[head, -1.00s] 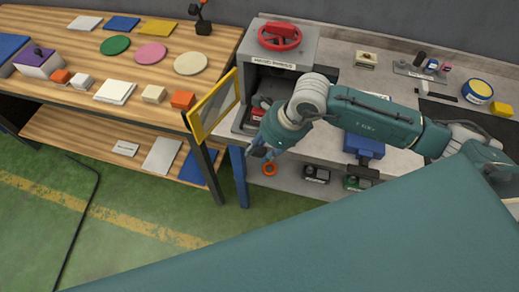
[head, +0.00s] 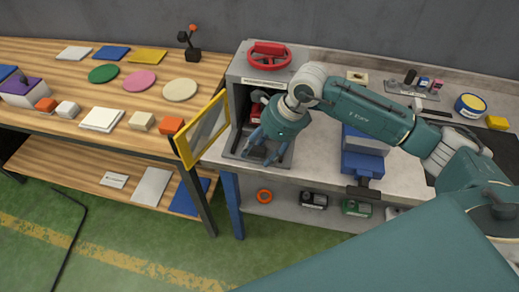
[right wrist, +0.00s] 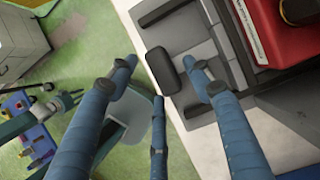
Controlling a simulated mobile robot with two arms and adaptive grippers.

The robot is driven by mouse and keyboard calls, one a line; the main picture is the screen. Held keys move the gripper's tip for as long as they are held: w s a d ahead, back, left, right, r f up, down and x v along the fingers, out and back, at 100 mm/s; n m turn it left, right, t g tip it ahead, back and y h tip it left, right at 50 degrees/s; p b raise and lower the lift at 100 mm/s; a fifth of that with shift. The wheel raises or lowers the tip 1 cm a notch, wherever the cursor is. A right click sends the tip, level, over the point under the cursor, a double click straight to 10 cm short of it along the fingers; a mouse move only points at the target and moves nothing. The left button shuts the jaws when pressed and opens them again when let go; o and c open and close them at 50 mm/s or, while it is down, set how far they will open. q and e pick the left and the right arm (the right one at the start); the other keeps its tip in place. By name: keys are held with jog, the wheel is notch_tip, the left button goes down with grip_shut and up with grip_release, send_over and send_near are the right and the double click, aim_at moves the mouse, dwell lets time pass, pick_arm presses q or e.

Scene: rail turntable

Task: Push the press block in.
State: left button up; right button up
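A grey press housing (head: 236,88) with a red handwheel (head: 269,55) on top stands on the bench. Its yellow-framed door (head: 203,128) is swung open to the left. A red part shows inside the housing (head: 256,108) and large in the right wrist view (right wrist: 284,32). A dark rounded block (right wrist: 163,70) lies in front of it; I cannot tell which is the press block. My right gripper (head: 264,153) is at the housing's open front, pointing down. In the right wrist view its blue fingers (right wrist: 163,78) are spread, with the dark block between the tips; contact is unclear. My left gripper is not in view.
A blue vise-like device (head: 362,155) stands on the bench right of the gripper. A wooden table (head: 60,130) with coloured discs, plates and blocks is at the left. Black and green items and an orange ring (head: 264,196) lie on the lower shelf.

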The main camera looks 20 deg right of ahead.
jog(key=v, duration=1.2)
